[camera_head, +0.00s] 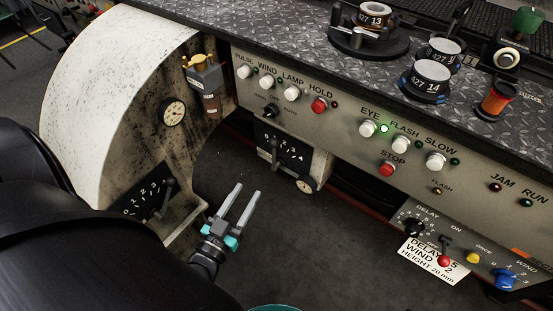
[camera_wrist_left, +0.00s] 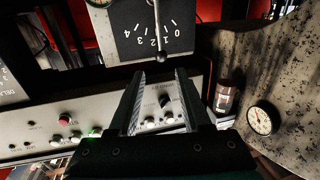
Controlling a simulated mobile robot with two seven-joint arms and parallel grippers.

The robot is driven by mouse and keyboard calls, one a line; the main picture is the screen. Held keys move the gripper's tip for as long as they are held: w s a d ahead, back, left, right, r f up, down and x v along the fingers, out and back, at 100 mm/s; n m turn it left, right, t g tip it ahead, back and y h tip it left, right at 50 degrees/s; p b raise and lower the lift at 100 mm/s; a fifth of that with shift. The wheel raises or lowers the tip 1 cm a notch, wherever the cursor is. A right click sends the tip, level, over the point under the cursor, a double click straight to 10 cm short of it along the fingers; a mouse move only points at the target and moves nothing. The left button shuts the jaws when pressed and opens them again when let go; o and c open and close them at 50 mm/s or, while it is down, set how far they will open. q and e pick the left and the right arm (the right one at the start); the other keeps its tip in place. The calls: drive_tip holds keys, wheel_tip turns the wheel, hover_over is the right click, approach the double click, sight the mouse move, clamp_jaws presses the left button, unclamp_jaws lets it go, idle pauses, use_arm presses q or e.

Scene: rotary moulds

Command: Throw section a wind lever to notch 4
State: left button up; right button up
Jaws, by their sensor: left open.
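A dark lever (camera_head: 275,152) stands on the black numbered plate (camera_head: 292,152) low in the middle of the console. In the left wrist view the lever (camera_wrist_left: 159,35) crosses the plate (camera_wrist_left: 130,32), its round knob just beyond my fingertips. Its exact notch is hard to read. A second lever (camera_head: 169,186) stands at another numbered plate (camera_head: 140,202) on the left housing. I cannot read which is section a's. My left gripper (camera_head: 247,190) is open and empty, its fingers pointing at the middle plate, apart from the lever. My right gripper is not in view.
The console front carries push buttons (camera_head: 292,93) and a lit green lamp (camera_head: 384,128). A brown bottle (camera_head: 211,104) and a round gauge (camera_head: 174,113) sit left of it. A card (camera_head: 432,262) reads wind 2. The dark floor (camera_head: 310,245) below is clear.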

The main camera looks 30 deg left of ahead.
use_arm(q)
drive_tip(key=b, duration=0.3)
approach(272, 149)
drive_tip(key=w, duration=0.4)
drive_tip(key=shift+a+f, duration=0.2)
drive_tip(key=w, duration=0.1)
drive_tip(key=w+b, duration=0.1)
drive_tip(key=w, duration=0.1)
drive_tip(key=shift+w+a, duration=0.2)
drive_tip(key=shift+w, duration=0.1)
drive_tip(key=shift+w+a+b, duration=0.1)
drive_tip(key=shift+w+b, duration=0.35)
drive_tip(key=shift+w, duration=0.25)
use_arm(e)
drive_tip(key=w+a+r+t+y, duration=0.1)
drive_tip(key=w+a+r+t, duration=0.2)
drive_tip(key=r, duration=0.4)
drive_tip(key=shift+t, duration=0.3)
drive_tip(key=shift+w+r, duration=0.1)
use_arm(q)
clamp_jaws()
drive_tip(key=shift+r, duration=0.15)
